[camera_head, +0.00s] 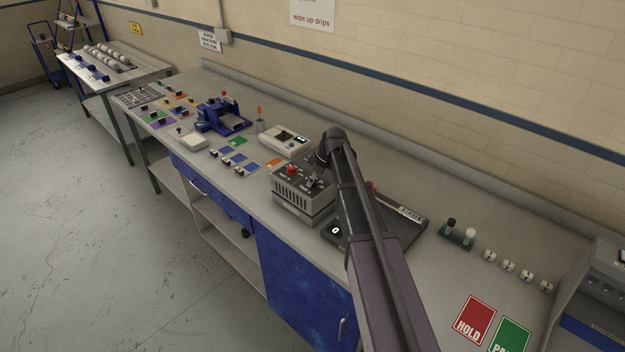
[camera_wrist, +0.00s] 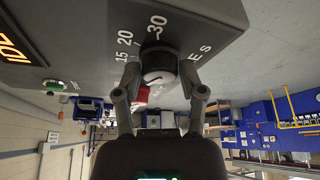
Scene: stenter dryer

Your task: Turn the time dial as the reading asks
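The time dial (camera_wrist: 158,64) is a dark round knob with a pale mark on its face, in the top middle of the wrist view. Printed numbers 15, 20 and 30 stand beside it on the grey panel (camera_wrist: 90,25). My gripper (camera_wrist: 159,72) has one finger on each side of the dial; whether the fingers touch it I cannot tell. An orange lit display (camera_wrist: 14,48) is cut off at the left edge, and I cannot read it surely. In the head view my gripper (camera_head: 317,180) is over the grey vented dryer unit (camera_head: 297,200), mostly hidden by my arm.
A red knob (camera_head: 291,170) is on the unit's top. A dark scale-like plate (camera_head: 335,232) lies right of it. A white device (camera_head: 284,139) and a blue fixture (camera_head: 223,116) stand beyond. Red HOLD (camera_head: 475,318) and green (camera_head: 510,337) cards lie front right.

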